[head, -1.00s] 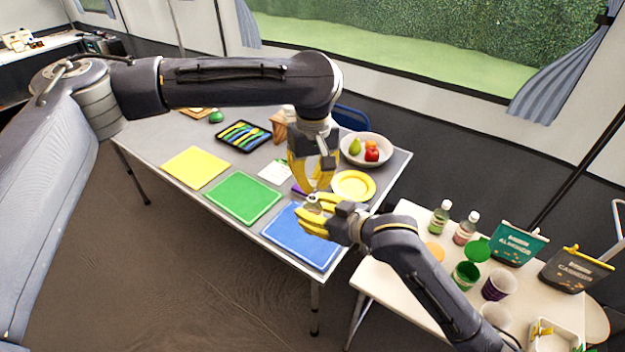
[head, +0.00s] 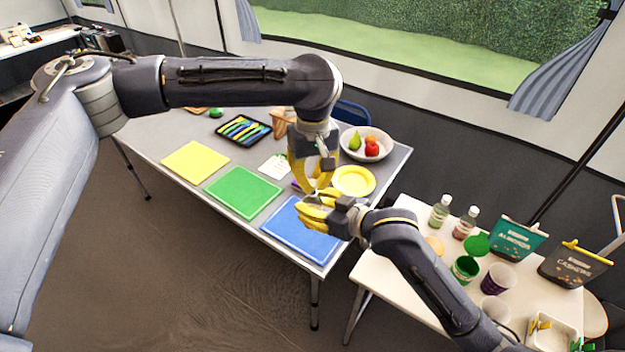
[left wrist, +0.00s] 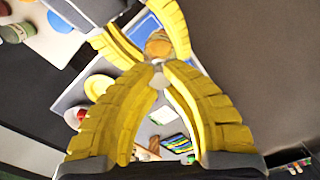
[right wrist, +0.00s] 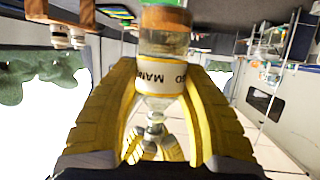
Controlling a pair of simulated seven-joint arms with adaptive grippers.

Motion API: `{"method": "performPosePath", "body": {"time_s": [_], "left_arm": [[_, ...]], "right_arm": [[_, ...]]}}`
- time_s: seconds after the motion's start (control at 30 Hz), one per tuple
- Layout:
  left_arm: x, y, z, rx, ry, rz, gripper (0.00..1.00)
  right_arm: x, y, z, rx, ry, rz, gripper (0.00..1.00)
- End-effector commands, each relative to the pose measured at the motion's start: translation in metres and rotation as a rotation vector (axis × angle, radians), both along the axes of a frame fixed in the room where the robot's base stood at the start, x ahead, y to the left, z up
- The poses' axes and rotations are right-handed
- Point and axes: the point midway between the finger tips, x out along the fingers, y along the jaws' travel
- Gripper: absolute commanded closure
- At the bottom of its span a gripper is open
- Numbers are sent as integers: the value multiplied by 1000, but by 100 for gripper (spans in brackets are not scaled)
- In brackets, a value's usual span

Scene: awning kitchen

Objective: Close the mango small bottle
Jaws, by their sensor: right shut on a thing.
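The mango bottle (right wrist: 158,46) is a small clear bottle with a white label reading "MAN" and orange contents near its base. My right gripper (head: 318,208) is shut around it. It points neck-first at my left gripper (head: 316,190), and its orange end shows in the left wrist view (left wrist: 158,44). My left gripper's fingertips close in on a small pale cap (left wrist: 158,80) at the bottle's neck. In the right wrist view the cap and neck line up closely. Whether the cap is seated is too small to tell.
The table below holds a blue mat (head: 300,232), green mat (head: 242,192), yellow plate (head: 353,181) and fruit bowl (head: 382,153). The side table at right has two bottles (head: 440,212), a green cup (head: 465,268), a purple cup (head: 498,280) and nut bags (head: 515,238).

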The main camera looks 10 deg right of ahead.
Motion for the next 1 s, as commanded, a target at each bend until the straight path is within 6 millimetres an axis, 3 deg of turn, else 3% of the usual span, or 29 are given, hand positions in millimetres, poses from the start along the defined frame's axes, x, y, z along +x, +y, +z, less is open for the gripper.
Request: {"method": "performPosePath", "body": {"time_s": [0.7,1.0], "left_arm": [[0,0,-10,0,0,-16,100],[0,0,-10,-1,0,-391,99]], "right_arm": [[0,0,0,0,0,0,100],[0,0,0,0,0,0,100]]}}
